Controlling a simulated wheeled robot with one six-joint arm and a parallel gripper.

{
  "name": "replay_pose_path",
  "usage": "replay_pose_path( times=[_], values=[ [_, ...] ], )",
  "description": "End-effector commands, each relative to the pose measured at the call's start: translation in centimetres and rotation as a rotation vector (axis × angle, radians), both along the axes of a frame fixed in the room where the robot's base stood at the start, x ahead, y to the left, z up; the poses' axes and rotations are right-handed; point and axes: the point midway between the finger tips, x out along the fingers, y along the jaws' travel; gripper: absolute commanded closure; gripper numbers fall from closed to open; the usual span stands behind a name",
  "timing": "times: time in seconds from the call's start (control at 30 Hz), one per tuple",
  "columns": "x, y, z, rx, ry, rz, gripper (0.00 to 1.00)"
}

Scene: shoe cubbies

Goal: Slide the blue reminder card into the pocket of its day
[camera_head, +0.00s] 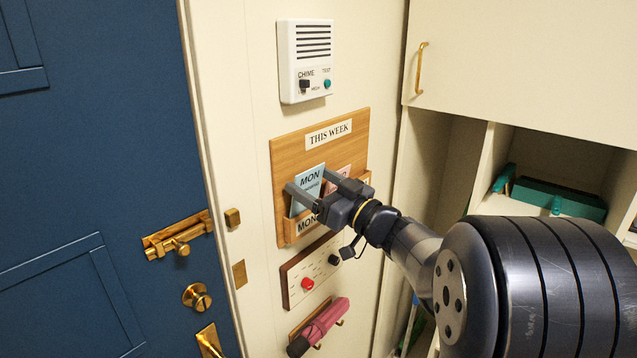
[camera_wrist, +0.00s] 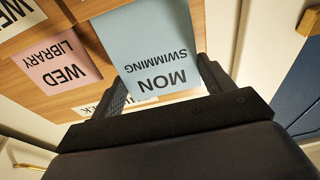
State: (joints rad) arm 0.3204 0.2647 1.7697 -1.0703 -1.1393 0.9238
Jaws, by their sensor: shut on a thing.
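The blue card (camera_head: 308,185), printed MON and SWIMMING, is between the two fingers of my gripper (camera_head: 308,180). In the wrist view the blue card (camera_wrist: 155,42) appears upside down, with a finger at each side edge. My gripper is shut on it. In the head view the card is upright, just above the wooden pocket labelled MON (camera_head: 306,225) on the board (camera_head: 285,160). Its lower end is near the pocket's top edge; I cannot tell whether it is inside. My gripper hides part of the pocket row.
A pink WED LIBRARY card (camera_wrist: 58,62) stands on the board beside the blue one. A THIS WEEK sign (camera_head: 329,134) and chime box (camera_head: 306,60) are above. A panel with a red button (camera_head: 307,284) and a folded umbrella (camera_head: 322,322) are below. The blue door (camera_head: 90,150) is left.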

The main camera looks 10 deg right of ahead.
Motion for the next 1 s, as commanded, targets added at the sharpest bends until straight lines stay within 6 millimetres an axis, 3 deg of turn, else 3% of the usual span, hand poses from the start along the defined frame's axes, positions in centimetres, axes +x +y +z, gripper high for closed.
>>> replay_pose_path(
  times=[1.0],
  values=[
    [0.5, 0.3, -2.6, 0.0, 0.0, 0.0, 0.35]
  ],
)
